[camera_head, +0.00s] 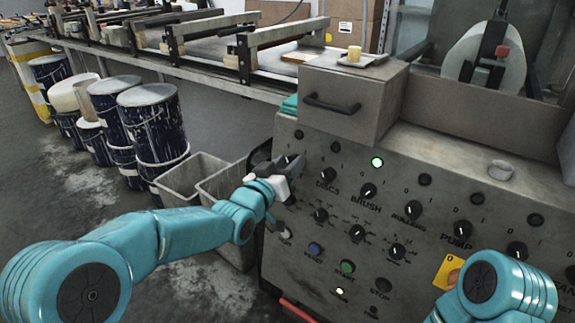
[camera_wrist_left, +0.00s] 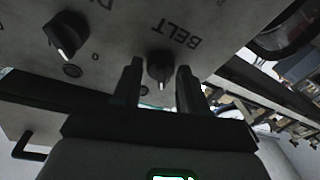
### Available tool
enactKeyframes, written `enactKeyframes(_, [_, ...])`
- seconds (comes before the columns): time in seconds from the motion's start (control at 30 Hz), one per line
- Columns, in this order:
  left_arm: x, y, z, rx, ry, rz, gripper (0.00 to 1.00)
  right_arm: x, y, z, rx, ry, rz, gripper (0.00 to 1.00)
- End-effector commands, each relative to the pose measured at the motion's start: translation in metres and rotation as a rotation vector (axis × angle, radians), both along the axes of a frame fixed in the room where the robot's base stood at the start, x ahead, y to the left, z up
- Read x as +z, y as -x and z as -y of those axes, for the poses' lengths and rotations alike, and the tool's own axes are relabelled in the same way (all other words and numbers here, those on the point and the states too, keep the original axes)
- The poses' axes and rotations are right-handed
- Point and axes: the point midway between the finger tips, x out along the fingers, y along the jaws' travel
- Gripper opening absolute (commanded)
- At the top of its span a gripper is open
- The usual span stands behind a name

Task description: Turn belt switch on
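The control panel (camera_head: 330,255) is a worn grey metal face with rows of black knobs. The belt switch (camera_wrist_left: 160,68) is a black knob with a white pointer line, beside the upside-down word BELT in the left wrist view. In the head view my left gripper hides it. My left gripper (camera_head: 291,178) is at the panel's upper left corner. In the left wrist view its two dark fingers (camera_wrist_left: 159,88) are open, one on each side of the knob, with small gaps showing. My right arm (camera_head: 500,290) shows at the lower right; its gripper is out of view.
Knobs labelled DISCS (camera_head: 326,175), BRUSH (camera_head: 368,191) and PUMP (camera_head: 463,229) run to the right. A green lamp (camera_head: 377,162) glows above BRUSH. A drawer box (camera_head: 345,95) stands above the panel. Grey bins (camera_head: 190,180) and paint drums (camera_head: 152,122) stand at the left.

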Motion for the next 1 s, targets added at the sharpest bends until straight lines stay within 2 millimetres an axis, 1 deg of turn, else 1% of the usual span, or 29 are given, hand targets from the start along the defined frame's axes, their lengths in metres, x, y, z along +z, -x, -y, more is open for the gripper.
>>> enactKeyframes(0.03, [0.0,0.0,0.0,0.0,0.0,0.0,0.25,0.0,0.0,0.0,0.0,0.0,0.0,0.43])
enactKeyframes(0.07, [0.0,0.0,0.0,0.0,0.0,0.0,0.15,0.0,0.0,0.0,0.0,0.0,0.0,0.43])
enactKeyframes(0.1, [0.0,0.0,0.0,0.0,0.0,0.0,0.02,0.0,0.0,0.0,0.0,0.0,0.0,0.43])
enactKeyframes(0.37, [-0.001,0.0,-0.001,-0.001,-0.011,0.009,0.02,-0.002,0.0,0.0,-0.001,0.0,0.001,0.43])
enactKeyframes(0.57, [-0.002,0.0,-0.001,-0.014,-0.071,0.054,0.02,-0.012,-0.002,0.002,-0.007,0.002,0.002,0.43])
enactKeyframes(0.8, [-0.004,-0.001,-0.001,-0.048,-0.218,0.161,0.02,-0.027,-0.005,0.005,-0.02,0.004,0.009,0.43])
enactKeyframes(1.0, [-0.002,-0.001,-0.002,-0.081,-0.371,0.271,0.02,-0.034,-0.007,0.007,-0.028,0.005,0.013,0.43])
